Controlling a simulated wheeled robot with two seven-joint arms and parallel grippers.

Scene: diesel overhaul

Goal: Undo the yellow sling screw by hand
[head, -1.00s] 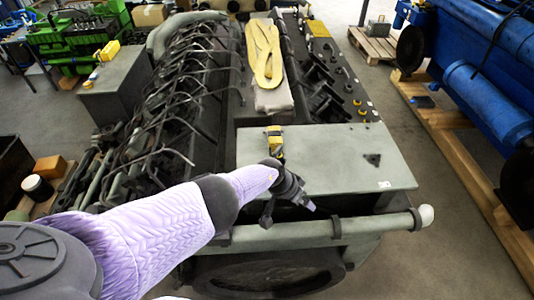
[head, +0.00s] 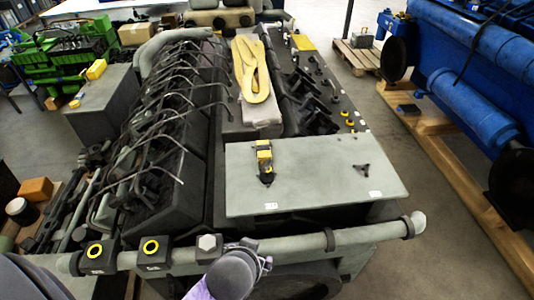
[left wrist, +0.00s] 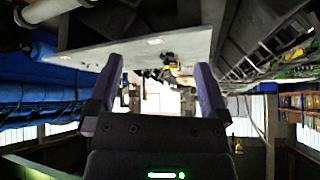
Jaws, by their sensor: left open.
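A yellow-and-black fitting (head: 264,162) stands on the grey plate (head: 315,180) at the engine's near end. I cannot make out a separate screw on it. It also shows small in the left wrist view (left wrist: 171,72), beyond the fingers. A yellow sling (head: 252,70) lies in folds farther back on the engine. My left gripper (left wrist: 155,92) is open, with nothing between its fingers. My right gripper is not in view.
A grey pipe (head: 290,245) crosses the engine's near end. Thin bent pipes line the engine's left side.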

